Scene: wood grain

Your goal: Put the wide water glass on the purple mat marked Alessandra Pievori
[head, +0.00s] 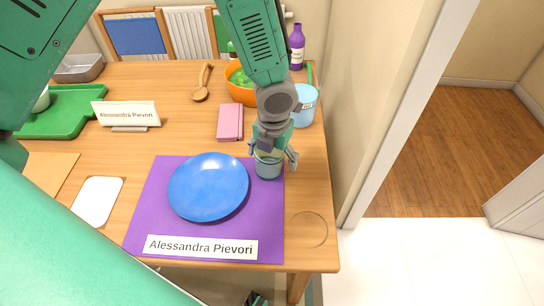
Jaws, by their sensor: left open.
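The wide water glass (268,171) is clear and bluish. It appears to stand upright on the upper right corner of the purple mat (265,221), close to the mat's right edge. The mat has a white label reading Alessandra Pievori (201,247) along its near edge. A blue plate (208,187) lies on the mat, left of the glass. My left gripper (272,157) reaches down from above over the glass. Its fingers are spread on either side of the glass, and its body hides part of the rim. My right gripper cannot be made out.
A pink napkin (230,122), an orange bowl (241,92) and a light blue pot (304,112) stand behind the glass. A name card (127,114) and green tray (65,105) are at left. A thin round outline (307,229) marks the table right of the mat, near the wall.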

